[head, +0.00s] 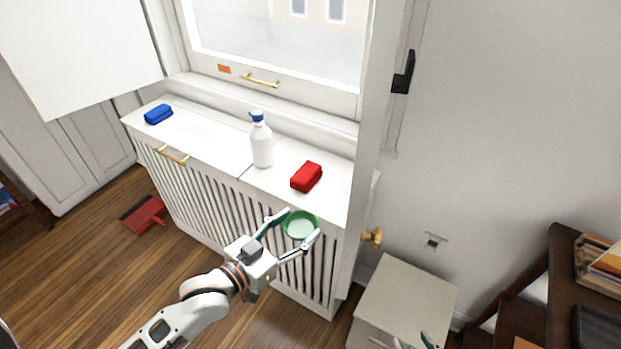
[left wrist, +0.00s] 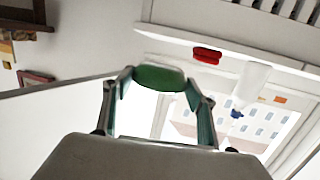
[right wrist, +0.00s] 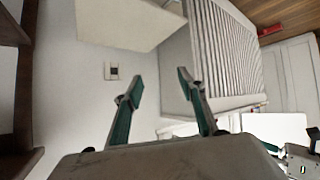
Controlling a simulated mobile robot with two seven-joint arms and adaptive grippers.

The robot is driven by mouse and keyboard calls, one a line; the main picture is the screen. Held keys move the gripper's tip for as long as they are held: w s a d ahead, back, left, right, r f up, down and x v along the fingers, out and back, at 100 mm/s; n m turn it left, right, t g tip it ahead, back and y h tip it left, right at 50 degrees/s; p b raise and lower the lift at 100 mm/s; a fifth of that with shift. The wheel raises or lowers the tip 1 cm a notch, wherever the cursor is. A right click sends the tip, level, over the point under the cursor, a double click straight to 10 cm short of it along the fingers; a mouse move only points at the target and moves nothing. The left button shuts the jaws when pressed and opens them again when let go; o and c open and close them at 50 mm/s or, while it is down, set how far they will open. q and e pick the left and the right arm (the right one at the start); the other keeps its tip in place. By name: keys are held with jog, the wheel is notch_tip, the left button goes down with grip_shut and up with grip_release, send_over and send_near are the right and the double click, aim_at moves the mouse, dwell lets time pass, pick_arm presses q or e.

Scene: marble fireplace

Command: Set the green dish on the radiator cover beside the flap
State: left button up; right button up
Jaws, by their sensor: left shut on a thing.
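The green dish (head: 300,225) is round and shallow. My left gripper (head: 296,228) is shut on it, with a finger on each side of its rim. In the head view the dish overlaps the front of the slatted radiator cover (head: 215,150), near its right end. The dish (left wrist: 160,78) also shows between the fingers in the left wrist view. A brass-handled panel (head: 172,154) at the cover's left part may be the flap; I cannot tell. My right gripper (right wrist: 158,100) is open and empty; in the head view only its tips show at the bottom edge.
On the cover stand a white bottle (head: 261,142) with a blue cap, a red block (head: 306,177) and a blue block (head: 158,114). The top is clear between blue block and bottle. A grey cabinet (head: 405,295) stands right, and a red dustpan (head: 146,215) lies on the floor.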

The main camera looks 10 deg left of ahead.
pick_arm(q)
jog(key=shift+w+d+f, duration=0.2)
jog(key=shift+w+f, duration=0.1)
jog(key=shift+f, duration=0.05)
jog(key=b, duration=0.2)
send_over(341, 203)
jog(key=shift+w, duration=0.1)
notch_tip(341, 203, down, 3)
jog(key=shift+f+b, duration=0.1)
jog(key=shift+b, duration=0.25)
jog(key=shift+f, duration=0.25)
jog(key=shift+r, duration=0.1)
jog(key=o, duration=1.3)
jog(key=shift+f, duration=0.2)
pick_arm(e)
jog(key=shift+w+d+f, duration=0.2)
jog(key=shift+f, duration=0.25)
jog(key=shift+w+d+f, duration=0.15)
jog(key=shift+f, duration=0.3)
jog(key=shift+s, duration=0.1)
